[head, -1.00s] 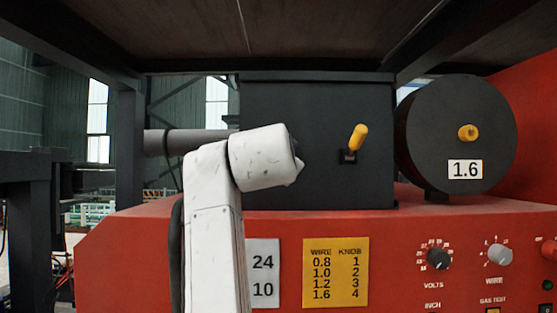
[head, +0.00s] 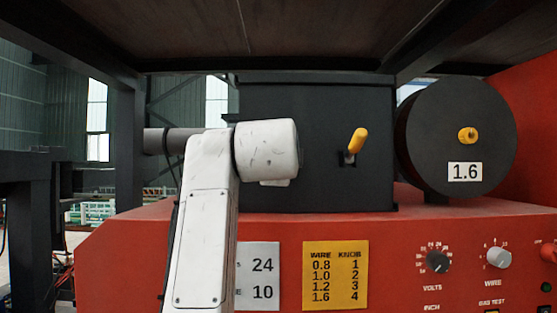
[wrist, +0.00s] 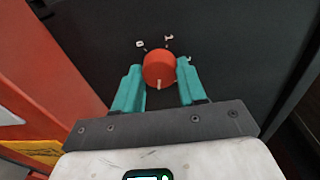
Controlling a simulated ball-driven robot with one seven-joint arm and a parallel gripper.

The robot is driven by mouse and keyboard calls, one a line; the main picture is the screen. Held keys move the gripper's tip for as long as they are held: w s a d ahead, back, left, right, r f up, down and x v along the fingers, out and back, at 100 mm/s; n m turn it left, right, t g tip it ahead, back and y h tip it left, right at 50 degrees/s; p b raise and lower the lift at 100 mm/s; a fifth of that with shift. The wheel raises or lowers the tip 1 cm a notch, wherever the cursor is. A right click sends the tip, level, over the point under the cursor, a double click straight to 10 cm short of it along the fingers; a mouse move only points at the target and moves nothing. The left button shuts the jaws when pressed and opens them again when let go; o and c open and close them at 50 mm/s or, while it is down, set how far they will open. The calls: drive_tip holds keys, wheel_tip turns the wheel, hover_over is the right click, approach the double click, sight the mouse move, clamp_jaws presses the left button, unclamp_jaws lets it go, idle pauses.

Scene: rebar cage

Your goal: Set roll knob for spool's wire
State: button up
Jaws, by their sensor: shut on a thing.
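The roll knob (wrist: 159,66) is a round orange-red knob on a dark face in the wrist view. A white mark shows at its lower edge. Small white marks stand around it on the face, too small to read surely. My gripper (wrist: 160,72) has teal fingers on both sides of the knob and is shut on it. In the head view, my arm hides the gripper and the knob. The wire spool (head: 457,130) is a dark drum labelled 1.6 (head: 465,172). The yellow chart (head: 335,275) pairs wire 0.8, 1.0, 1.2, 1.6 with knob 1, 2, 3, 4.
The dark feeder box (head: 320,190) with a yellow-handled lever (head: 357,141) stands on the red machine (head: 390,235). A WIRE dial (head: 498,256) and a VOLTS dial (head: 437,261) sit on its front. A dark ceiling panel (head: 240,35) hangs close overhead.

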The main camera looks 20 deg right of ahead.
drive_tip(key=shift+f+m+y, duration=0.25)
drive_tip(key=shift+m+y, duration=0.15)
drive_tip(key=shift+m, duration=1)
drive_tip(key=o, duration=1.1)
drive_tip(key=shift+r, duration=0.15)
drive_tip(key=shift+c, duration=0.2)
drive_tip(key=b+v, duration=0.3)
drive_tip(key=v, duration=0.7)
drive_tip(key=shift+s+a, duration=0.2)
drive_tip(key=shift+s, duration=0.1)
